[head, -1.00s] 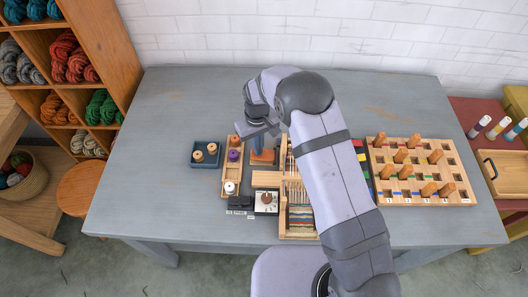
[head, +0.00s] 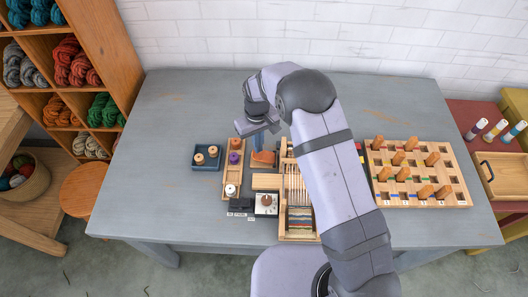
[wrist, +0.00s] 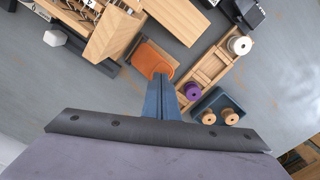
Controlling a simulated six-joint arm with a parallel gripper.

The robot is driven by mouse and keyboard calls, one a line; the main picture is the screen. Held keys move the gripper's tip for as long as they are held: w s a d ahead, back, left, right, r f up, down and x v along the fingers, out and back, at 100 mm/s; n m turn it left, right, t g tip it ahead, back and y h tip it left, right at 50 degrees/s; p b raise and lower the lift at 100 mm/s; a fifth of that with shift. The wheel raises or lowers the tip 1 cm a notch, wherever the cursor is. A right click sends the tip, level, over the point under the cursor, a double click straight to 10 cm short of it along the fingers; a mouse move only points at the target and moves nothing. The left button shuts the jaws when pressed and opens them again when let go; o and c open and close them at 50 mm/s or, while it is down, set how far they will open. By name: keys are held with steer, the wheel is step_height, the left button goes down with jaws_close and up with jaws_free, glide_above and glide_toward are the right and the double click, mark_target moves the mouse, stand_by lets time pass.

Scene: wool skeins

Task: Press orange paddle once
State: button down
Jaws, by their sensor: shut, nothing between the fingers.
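The orange paddle (head: 262,158) sits on a small wooden base on the grey table, left of the loom. It also shows in the wrist view (wrist: 150,57), just beyond my fingertips. My gripper (head: 258,147) points down over the paddle, with its blue fingers shut and empty. In the wrist view the fingertips (wrist: 160,77) overlap the near edge of the paddle. I cannot tell whether they touch it or hover just above it.
A wooden tray (head: 226,181) with a purple and a white spool stands left of the paddle. Beyond it is a dark blue tray (head: 197,168) with two tan spools. The loom (head: 300,235) is close on the right, under my arm. A pegboard (head: 450,201) stands further right.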

steer(key=shift+r+p, duration=1.4)
steer(key=shift+r, duration=0.9)
steer(key=s+d+r+m, duration=0.3)
steer(key=s+d+r, duration=0.55)
steer(key=d, duration=0.25)
steer(key=s+d+r+m, duration=0.1)
steer(key=s+d, duration=0.3)
steer(key=s, duration=0.3)
steer(key=s+d+r+m, duration=0.2)
steer(key=s+d, duration=0.2)
steer(key=s, duration=0.4)
steer(key=shift+s+r, duration=0.25)
steer(key=shift+s, duration=0.05)
